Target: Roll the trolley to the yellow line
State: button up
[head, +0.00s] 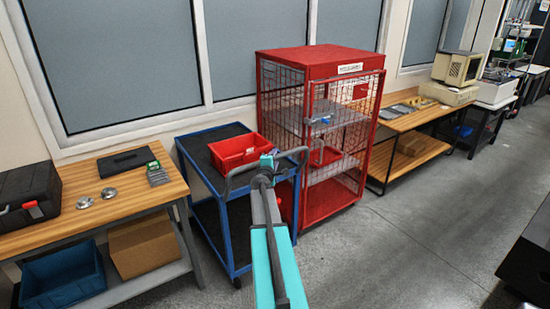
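The trolley (204,148) is blue-framed with dark shelves and casters. It stands against the wall between a wooden bench and a red mesh cage. A red bin (240,151) sits on its top shelf. A dark curved handle (238,171) shows at the trolley's near right end. My arm, turquoise and grey, reaches up from the bottom of the picture. My gripper (267,162) is at the handle and overlaps it in view. Its fingers are too small and covered to tell whether they are closed on the bar. No yellow line shows in this view.
The red mesh cage (322,62) stands close on the trolley's right. The left wooden bench (115,205) is close on its left. Another bench (408,120) stands beyond the cage. Grey floor (400,240) is open to the right, with a dark object (532,255) at the right edge.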

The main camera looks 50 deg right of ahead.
jog(key=shift+w+d+f, duration=0.1)
jog(key=shift+w+d, duration=0.15)
jog(key=shift+d, duration=0.3)
jog(key=shift+c, duration=0.3)
grip_shut()
